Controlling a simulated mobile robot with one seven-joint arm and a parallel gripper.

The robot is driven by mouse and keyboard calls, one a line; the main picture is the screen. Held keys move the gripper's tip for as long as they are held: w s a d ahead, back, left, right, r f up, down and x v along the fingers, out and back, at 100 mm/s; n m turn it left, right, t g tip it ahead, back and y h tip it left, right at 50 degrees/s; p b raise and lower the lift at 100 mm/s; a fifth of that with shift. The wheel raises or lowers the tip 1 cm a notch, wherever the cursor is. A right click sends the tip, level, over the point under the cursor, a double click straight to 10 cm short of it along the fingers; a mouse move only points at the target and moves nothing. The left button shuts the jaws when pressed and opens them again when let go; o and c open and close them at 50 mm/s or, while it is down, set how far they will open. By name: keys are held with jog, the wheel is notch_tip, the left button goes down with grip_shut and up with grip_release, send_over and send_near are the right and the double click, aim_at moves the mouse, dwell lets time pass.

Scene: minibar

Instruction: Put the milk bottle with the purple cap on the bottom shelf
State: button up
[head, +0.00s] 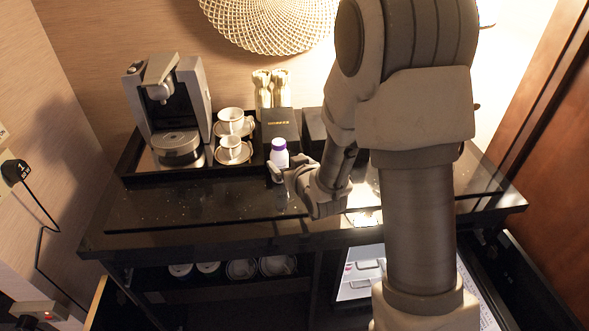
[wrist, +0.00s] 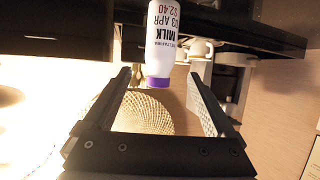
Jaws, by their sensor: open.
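The milk bottle (head: 279,158) is white with a purple cap and stands upright on the black counter (head: 160,208), near the tray's front edge. My gripper (head: 283,175) is right beside it at counter height. In the wrist view the bottle (wrist: 177,38) appears upside down, with its MILK label facing the camera. There my gripper (wrist: 160,75) is open, with the bottle lined up between the two fingertips, and nothing is clamped. The bottom shelf, below the counter, is partly visible in the head view and partly hidden by my arm.
Several round containers (head: 242,268) sit under the counter. The counter's front left is clear.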

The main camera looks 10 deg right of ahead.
jog(key=s+d+r+g+h, duration=0.1)
jog(key=s+d+r+g, duration=0.1)
jog(key=s+r, duration=0.4)
jog(key=s+d+r+m+g+h, duration=0.1)
jog(key=s+d+r, duration=0.3)
jog(key=s, duration=0.4)
jog(key=shift+d+r+m+g+h, duration=0.3)
jog(key=shift+d+r+g+h, duration=0.1)
jog(key=shift+r, duration=0.45)
jog(key=s+r+g, duration=0.1)
jog(key=s, duration=0.4)
jog(key=s+r+g, duration=0.1)
jog(key=s, duration=0.4)
jog(key=s+d+r+m+g, duration=0.1)
jog(key=s+r, duration=0.1)
jog(key=s, duration=0.3)
jog(key=shift+s+r, duration=0.1)
jog(key=shift+c, duration=0.4)
jog(key=shift+s+g, duration=0.3)
jog(key=shift+c, duration=2.5)
jog(key=shift+a, duration=0.15)
jog(key=shift+c, duration=0.3)
